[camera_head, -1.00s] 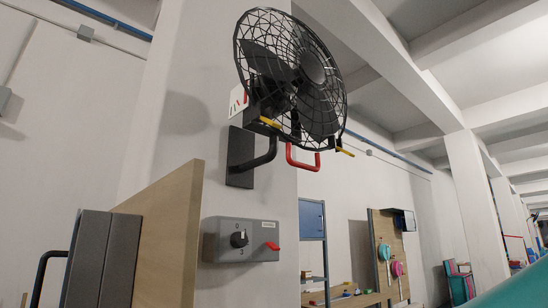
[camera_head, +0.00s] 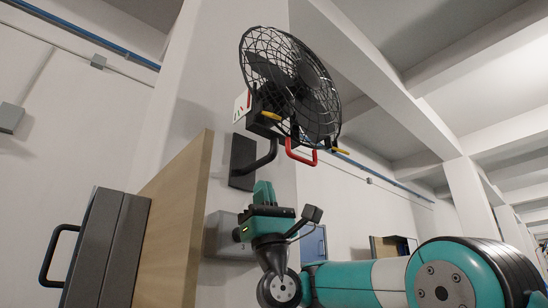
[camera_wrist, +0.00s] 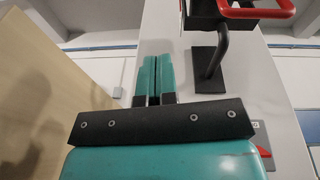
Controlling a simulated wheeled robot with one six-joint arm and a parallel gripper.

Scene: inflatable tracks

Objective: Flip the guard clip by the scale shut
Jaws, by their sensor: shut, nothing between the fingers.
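A black caged fan (camera_head: 292,85) hangs on the pillar. A white scale (camera_head: 242,105) with coloured marks sits at its left side. Beside the scale a small yellow guard clip (camera_head: 271,116) sticks out at the cage's lower rear edge; it is too small to tell how far it is swung. A second yellow clip (camera_head: 340,151) shows at the lower right. My gripper (camera_head: 264,188) points up below the fan, left of its bracket, clear of the clip. In the wrist view its teal fingers (camera_wrist: 153,72) are together and empty; neither clip shows there.
A red handle (camera_head: 301,157) hangs under the fan, and the black wall bracket (camera_head: 243,163) is close to my gripper. A grey control box (camera_head: 222,234) is partly hidden behind my arm. A wooden panel (camera_head: 175,225) stands at the left.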

